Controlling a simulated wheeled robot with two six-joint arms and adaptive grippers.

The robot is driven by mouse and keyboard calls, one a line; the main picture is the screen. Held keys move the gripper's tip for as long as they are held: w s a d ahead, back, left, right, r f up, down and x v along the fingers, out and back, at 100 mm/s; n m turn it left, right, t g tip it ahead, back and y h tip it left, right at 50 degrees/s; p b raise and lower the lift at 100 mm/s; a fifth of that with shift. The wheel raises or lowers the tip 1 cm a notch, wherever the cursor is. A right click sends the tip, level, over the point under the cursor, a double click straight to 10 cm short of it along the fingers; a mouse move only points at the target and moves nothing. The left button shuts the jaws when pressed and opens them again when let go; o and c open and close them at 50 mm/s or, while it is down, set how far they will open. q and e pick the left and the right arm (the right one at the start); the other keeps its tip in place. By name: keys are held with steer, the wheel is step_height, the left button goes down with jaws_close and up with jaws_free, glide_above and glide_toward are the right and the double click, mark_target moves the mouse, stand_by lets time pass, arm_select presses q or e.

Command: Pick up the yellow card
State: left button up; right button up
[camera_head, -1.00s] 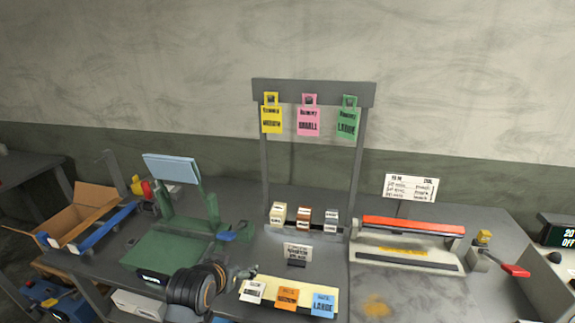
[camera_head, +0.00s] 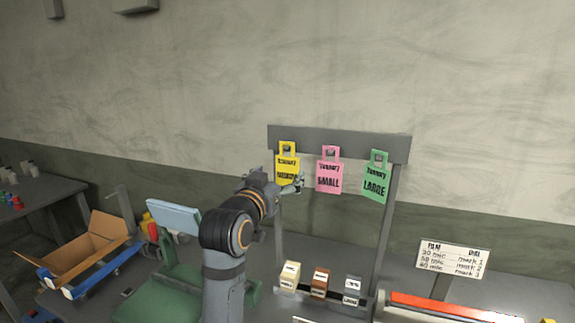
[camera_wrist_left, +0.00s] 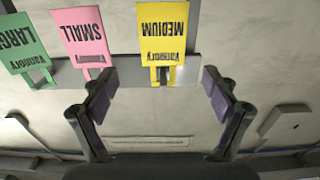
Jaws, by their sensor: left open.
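The yellow card (camera_head: 287,168) hangs from the grey rack bar, at the left of a row of three. It also shows in the left wrist view (camera_wrist_left: 163,32), upside down, reading MEDIUM. My left gripper (camera_head: 298,184) is raised at the lower part of the yellow card in the head view and partly covers it. In the left wrist view the open gripper (camera_wrist_left: 158,95) has a finger on each side, with the yellow card ahead between them and nothing held. Whether a finger touches the card cannot be told. My right gripper is not in view.
The pink card (camera_head: 328,177) hangs close to the right of the yellow one, the green card (camera_head: 375,182) beyond it. The rack bar (camera_head: 345,143) and its posts stand near the wall. Small blocks (camera_head: 319,282) stand below. A sign (camera_head: 452,260) is at right.

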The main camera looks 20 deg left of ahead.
mark_target(287, 168)
arm_select(q)
steer(key=shift+w+f+p, duration=0.15)
steer(key=shift+w+p, duration=0.3)
steer(key=shift+w, duration=0.6)
steer(key=w+p, duration=0.1)
steer(key=w, duration=0.2)
steer(key=shift+w+a+f+p, duration=0.2)
steer(key=shift+p, duration=0.2)
steer(key=shift+w+f, duration=0.2)
steer(key=shift+w, duration=0.15)
steer(key=shift+s+d+r, duration=0.1)
steer(key=shift+s, duration=0.1)
steer(key=c, duration=0.4)
steer(key=shift+w, duration=0.1)
steer(key=c, duration=0.4)
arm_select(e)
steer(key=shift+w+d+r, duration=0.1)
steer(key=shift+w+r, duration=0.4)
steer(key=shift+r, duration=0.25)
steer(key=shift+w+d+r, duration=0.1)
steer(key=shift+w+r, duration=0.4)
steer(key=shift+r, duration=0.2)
